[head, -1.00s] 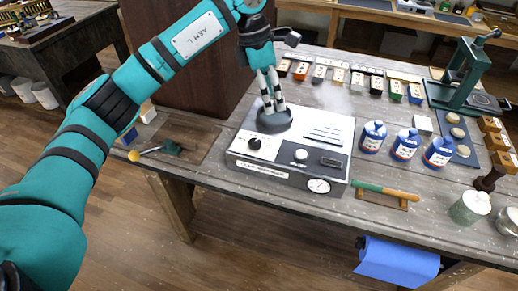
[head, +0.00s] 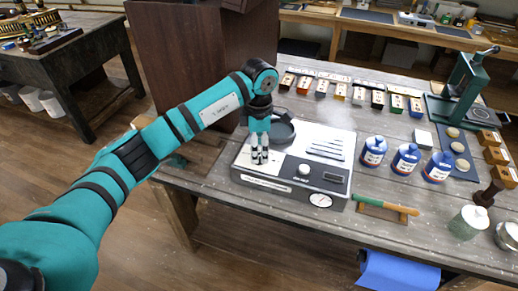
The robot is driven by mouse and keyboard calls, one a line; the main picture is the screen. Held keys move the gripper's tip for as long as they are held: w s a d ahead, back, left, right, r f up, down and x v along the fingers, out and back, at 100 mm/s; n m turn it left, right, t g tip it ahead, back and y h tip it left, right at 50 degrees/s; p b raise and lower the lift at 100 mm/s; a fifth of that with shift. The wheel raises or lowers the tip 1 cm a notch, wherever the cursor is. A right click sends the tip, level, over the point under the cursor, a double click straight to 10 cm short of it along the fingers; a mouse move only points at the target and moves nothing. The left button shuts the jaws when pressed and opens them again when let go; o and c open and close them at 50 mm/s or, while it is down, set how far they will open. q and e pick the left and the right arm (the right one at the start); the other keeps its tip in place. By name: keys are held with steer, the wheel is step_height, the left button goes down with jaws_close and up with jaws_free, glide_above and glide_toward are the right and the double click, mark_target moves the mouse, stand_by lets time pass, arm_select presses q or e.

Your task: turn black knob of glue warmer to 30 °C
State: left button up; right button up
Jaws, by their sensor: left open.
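The glue warmer (head: 330,138) is a white and dark grey box on the workbench. A dark round pot (head: 284,131) sits at its back left, partly behind my left arm. My left gripper (head: 259,160) points down over the left part of the warmer's top, fingers apart. I cannot tell whether the fingers touch the knob. A pale knob (head: 304,169) and a round dial gauge (head: 320,199) are on the warmer to the right. My right gripper is not in view.
Blue-labelled bottles (head: 405,158) stand right of the warmer. A green-and-orange handled tool (head: 385,204) lies at the front. A green press (head: 468,85) stands at the back right. A tall brown panel (head: 175,50) rises behind my left arm.

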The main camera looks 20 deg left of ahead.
mark_target(259, 154)
arm_select(q)
steer(key=shift+f+p, duration=0.3)
steer(key=shift+f, duration=1.2)
steer(key=shift+c, duration=0.3)
steer(key=c, duration=1.1)
